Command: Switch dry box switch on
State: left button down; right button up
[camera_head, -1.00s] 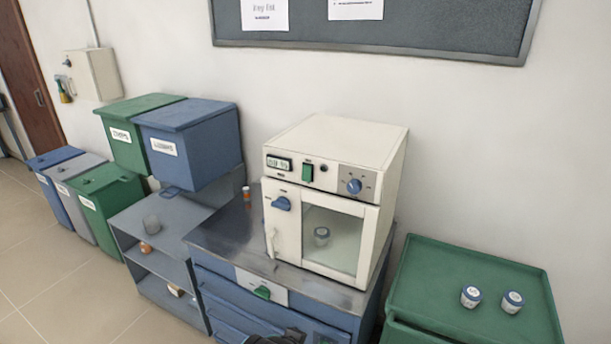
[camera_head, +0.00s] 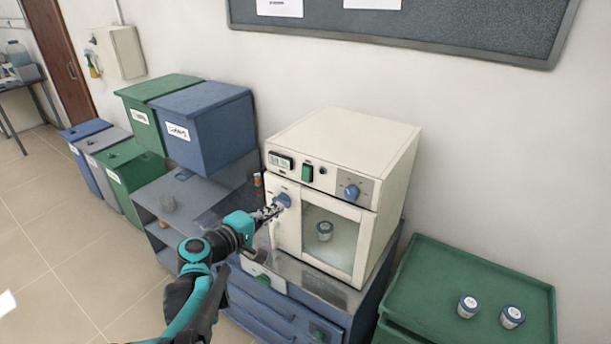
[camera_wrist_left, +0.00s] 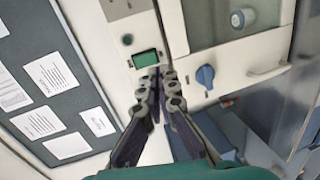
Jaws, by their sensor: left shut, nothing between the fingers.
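The dry box (camera_head: 340,150) is a cream cabinet with a glass door, standing on a metal-topped blue bench. Its green switch (camera_head: 307,173) sits on the top panel, between a small display (camera_head: 280,160) and a blue dial (camera_head: 352,191). My left gripper (camera_head: 274,209) is shut and empty in front of the box, near the blue door latch (camera_head: 283,200). In the left wrist view the shut fingertips (camera_wrist_left: 160,74) appear just beside the green switch (camera_wrist_left: 146,58). I cannot tell whether they touch it. My right gripper is not in view.
A small jar (camera_head: 324,230) stands behind the door glass. A green cart (camera_head: 455,270) at the right carries two jars. Blue and green bins (camera_head: 205,130) and a grey shelf stand to the left.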

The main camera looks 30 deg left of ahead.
pick_arm(q)
jog(key=shift+a+r+n+t, duration=0.15)
jog(key=shift+a+r+n, duration=0.15)
jog(key=shift+a, duration=0.2)
jog(key=shift+a+r+n+t, duration=0.15)
jog(key=shift+a+r+n, duration=0.1)
jog(key=shift+a, duration=0.25)
jog(key=b, duration=0.2)
send_near(304, 180)
jog(key=w, duration=0.4)
jog(key=w+d, duration=0.1)
jog(key=w, duration=0.1)
jog(key=shift+w+f, duration=0.4)
